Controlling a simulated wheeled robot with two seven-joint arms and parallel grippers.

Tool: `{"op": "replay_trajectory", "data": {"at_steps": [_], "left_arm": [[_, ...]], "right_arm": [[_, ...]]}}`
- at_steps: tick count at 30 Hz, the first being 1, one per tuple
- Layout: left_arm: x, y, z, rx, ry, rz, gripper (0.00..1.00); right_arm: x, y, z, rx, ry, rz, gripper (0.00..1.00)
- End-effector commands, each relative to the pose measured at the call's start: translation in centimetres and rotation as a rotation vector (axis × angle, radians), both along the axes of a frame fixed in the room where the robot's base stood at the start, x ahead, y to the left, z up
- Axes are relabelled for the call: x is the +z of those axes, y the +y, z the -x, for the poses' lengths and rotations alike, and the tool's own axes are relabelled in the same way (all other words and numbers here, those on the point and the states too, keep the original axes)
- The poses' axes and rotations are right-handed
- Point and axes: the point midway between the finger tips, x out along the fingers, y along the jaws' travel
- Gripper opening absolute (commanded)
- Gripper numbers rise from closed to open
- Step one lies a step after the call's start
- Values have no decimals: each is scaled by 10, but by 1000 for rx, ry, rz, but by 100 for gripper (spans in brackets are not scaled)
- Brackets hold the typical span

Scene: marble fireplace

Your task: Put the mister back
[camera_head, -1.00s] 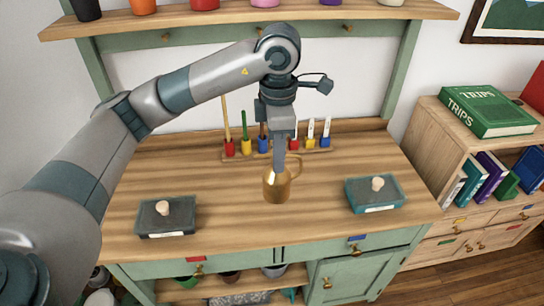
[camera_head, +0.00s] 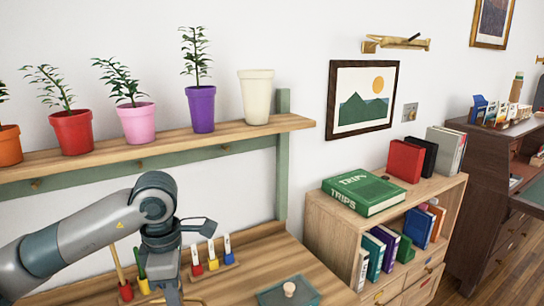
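My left arm comes in from the left and its gripper (camera_head: 171,296) points down at the bottom edge of the head view, over the wooden bench top. Its fingertips are cut off by the frame. A thin brass strip of the mister (camera_head: 194,302) shows just right of the fingers; the rest of it is out of view. A second before, the fingers were shut on this brass mister, and it stays beside them. My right gripper is not in view.
A shelf (camera_head: 240,134) above the bench bears several potted plants and an empty cream pot (camera_head: 256,98). Several coloured-handled tools (camera_head: 212,255) stand behind the gripper. A bookcase (camera_head: 322,228) stands to the right.

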Motion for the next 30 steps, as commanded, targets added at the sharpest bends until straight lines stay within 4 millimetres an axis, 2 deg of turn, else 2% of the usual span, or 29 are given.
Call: {"op": "replay_trajectory", "data": {"at_steps": [30], "left_arm": [[-63,5,64,-1591,9,-13,0]], "right_arm": [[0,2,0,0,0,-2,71]]}}
